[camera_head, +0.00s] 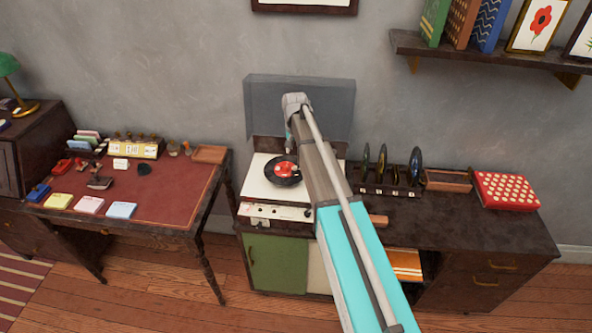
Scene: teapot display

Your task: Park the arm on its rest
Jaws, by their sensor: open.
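My arm (352,235) reaches up from the bottom right across the cabinet to a grey joint (296,103) in front of the turntable's raised lid. My gripper (289,146) hangs below that joint, above the back of the turntable. Only a small part of it shows beside the arm; it is open, and I see nothing held in it. Its fingertips are too small to make out. I cannot pick out a rest for the arm in this view.
A cream turntable (262,190) with a black record (274,176) stands under the arm, its clear lid (340,100) raised. Upright records (415,166), a wooden tray (447,180) and a dotted red box (508,190) stand to the right. A desk (175,205) is at left, a shelf (480,52) above right.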

